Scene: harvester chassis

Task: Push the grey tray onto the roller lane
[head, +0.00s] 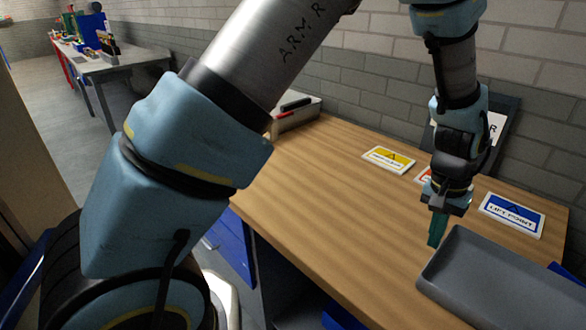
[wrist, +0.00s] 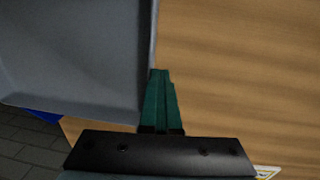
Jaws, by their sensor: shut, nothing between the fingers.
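The grey tray (head: 500,285) lies at the right end of the wooden table in the head view, cut off by the picture's edge. It looks empty, with a low raised rim. In the wrist view the tray (wrist: 70,60) fills the upper left. My gripper (head: 436,240) points down with its green fingers shut and empty, just left of the tray's far left corner. In the wrist view my gripper (wrist: 160,75) is right beside the tray's rim; I cannot tell whether it touches. The roller lane is not visible.
The wooden table (head: 330,190) is clear left of the tray. A yellow sign (head: 388,160) and a blue sign (head: 512,214) lie towards the brick wall (head: 400,80). A grey box (head: 296,114) stands at the far left corner. Another table (head: 115,65) stands farther back.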

